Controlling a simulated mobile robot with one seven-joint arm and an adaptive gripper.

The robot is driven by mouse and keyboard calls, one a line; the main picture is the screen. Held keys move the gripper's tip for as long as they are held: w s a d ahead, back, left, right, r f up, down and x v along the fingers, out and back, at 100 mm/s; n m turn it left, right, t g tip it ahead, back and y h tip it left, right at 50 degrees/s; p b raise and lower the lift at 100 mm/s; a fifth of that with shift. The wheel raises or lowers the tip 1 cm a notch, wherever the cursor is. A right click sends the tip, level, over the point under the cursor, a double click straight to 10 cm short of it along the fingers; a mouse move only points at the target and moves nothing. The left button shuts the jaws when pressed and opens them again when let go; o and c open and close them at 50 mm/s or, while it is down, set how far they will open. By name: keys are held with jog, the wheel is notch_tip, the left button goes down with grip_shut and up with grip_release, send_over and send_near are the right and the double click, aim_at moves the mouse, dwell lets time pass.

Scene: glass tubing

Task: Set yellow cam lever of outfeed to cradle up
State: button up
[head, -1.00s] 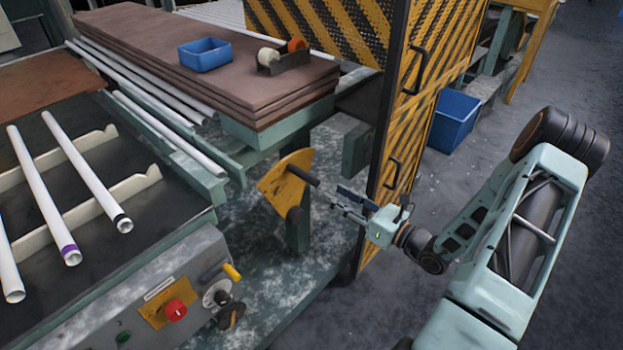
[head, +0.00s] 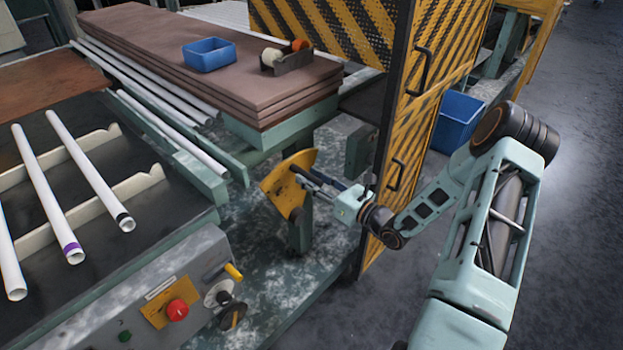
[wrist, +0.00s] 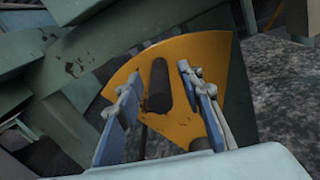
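The yellow cam lever (head: 290,183) is a fan-shaped plate on a green post in the head view. It also fills the middle of the wrist view (wrist: 205,62). A dark round handle (wrist: 158,77) sticks out from its face toward the wrist camera. My gripper (head: 312,184) is at the lever's right side in the head view. In the wrist view my gripper (wrist: 155,95) has its two blue-and-grey fingers apart, one on each side of the handle, with gaps visible. The handle is mostly hidden behind my gripper in the head view.
A control panel (head: 150,320) with a red button and a small yellow-handled knob stands at the lower left. White tubes (head: 90,170) lie on cream notched rails. A yellow-black striped mesh guard (head: 425,110) stands close behind my wrist. Stacked brown boards (head: 220,60) lie above the lever.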

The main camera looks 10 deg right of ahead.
grip_shut()
dwell(0.5)
